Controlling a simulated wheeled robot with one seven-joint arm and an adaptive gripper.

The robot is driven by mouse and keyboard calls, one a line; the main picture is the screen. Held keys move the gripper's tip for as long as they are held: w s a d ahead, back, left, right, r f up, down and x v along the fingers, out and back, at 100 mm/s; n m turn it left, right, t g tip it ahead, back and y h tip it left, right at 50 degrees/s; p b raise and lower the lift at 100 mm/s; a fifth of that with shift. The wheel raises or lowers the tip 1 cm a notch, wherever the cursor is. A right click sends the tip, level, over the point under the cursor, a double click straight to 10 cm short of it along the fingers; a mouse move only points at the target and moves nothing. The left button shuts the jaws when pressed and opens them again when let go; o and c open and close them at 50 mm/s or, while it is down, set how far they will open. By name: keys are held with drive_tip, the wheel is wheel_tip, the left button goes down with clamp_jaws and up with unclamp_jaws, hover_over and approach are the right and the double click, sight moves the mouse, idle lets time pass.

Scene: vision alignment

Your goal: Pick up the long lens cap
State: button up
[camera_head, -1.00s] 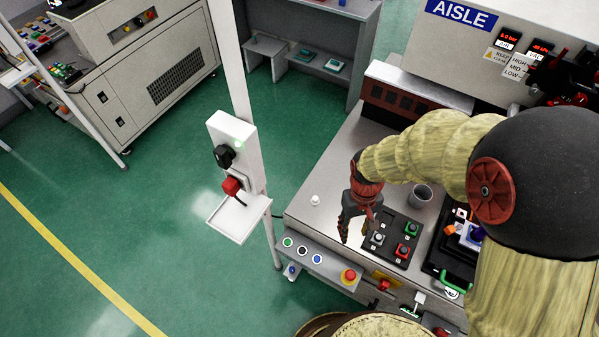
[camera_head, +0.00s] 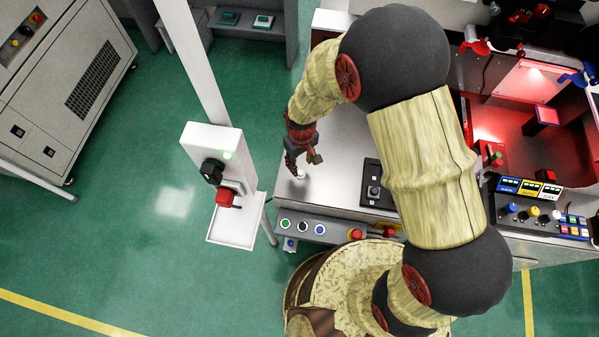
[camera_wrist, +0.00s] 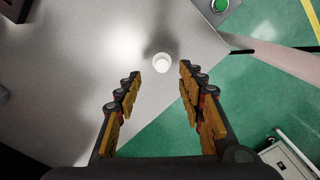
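A small white round cap (camera_wrist: 162,62) stands on the grey metal bench top; it looks like the lens cap, though its length is hard to judge from above. In the head view the cap (camera_head: 300,174) shows near the bench's left edge, just below my gripper (camera_head: 303,166). In the wrist view my gripper (camera_wrist: 158,82) is open, with its two fingers spread wide. The cap lies ahead of the fingertips, roughly midway between them, and the gripper does not hold it.
The bench top (camera_head: 335,180) is clear around the cap. A dark button panel (camera_head: 373,190) lies to its right. Coloured buttons line the front ledge (camera_head: 325,229). A white post with a switch box (camera_head: 212,150) and small shelf stands left of the bench.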

sight(301, 172)
drive_tip(key=f+b, duration=0.1)
drive_tip(key=f, duration=0.1)
drive_tip(key=f+b, duration=0.1)
drive_tip(key=f, duration=0.2)
drive_tip(key=shift+s, duration=0.2)
drive_tip(key=shift+a+r, duration=0.1)
drive_tip(key=shift+c, duration=0.2)
drive_tip(key=c, duration=0.7)
drive_tip(key=shift+c, duration=0.3)
